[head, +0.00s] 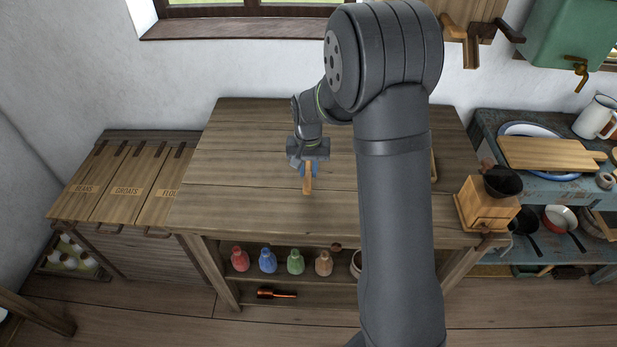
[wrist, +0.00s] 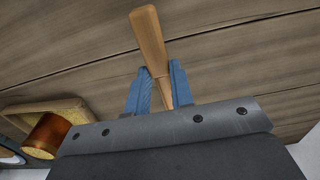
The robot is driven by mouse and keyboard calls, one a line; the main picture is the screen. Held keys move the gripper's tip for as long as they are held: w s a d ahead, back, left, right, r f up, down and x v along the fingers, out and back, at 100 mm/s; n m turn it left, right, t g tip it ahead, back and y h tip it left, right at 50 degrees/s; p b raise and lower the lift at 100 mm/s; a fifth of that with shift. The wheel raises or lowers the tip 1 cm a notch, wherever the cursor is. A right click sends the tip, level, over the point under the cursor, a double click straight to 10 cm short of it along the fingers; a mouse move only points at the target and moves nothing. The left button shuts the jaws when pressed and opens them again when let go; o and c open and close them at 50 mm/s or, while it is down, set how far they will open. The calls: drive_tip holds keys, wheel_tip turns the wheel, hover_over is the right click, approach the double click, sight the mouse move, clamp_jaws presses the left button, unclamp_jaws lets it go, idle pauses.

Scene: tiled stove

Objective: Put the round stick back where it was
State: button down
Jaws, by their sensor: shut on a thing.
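The round stick (head: 308,181) is a light wooden piece. My gripper (head: 308,167) is shut on it over the middle of the wooden table (head: 250,155). In the wrist view, the stick (wrist: 150,38) passes between the two blue fingers of my gripper (wrist: 159,82), its thicker end sticking out beyond the fingertips. Its other end is hidden behind the gripper body. The stick is over bare planks, and I cannot tell whether it touches them.
A tan tray (wrist: 18,110) with a copper cylinder (wrist: 48,134) shows in the wrist view. My arm hides much of the table's right side. A coffee grinder (head: 487,204) stands at the right corner. Colored bottles (head: 268,261) are on the shelf below. The table's left half is clear.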

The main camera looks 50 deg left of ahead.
drive_tip(key=shift+f, duration=1.95)
drive_tip(key=shift+f, duration=0.15)
drive_tip(key=c, duration=1.3)
unclamp_jaws()
drive_tip(key=shift+o, duration=0.2)
wheel_tip(320, 180, up, 12)
drive_tip(key=shift+d+r, duration=0.1)
drive_tip(key=shift+r, duration=0.1)
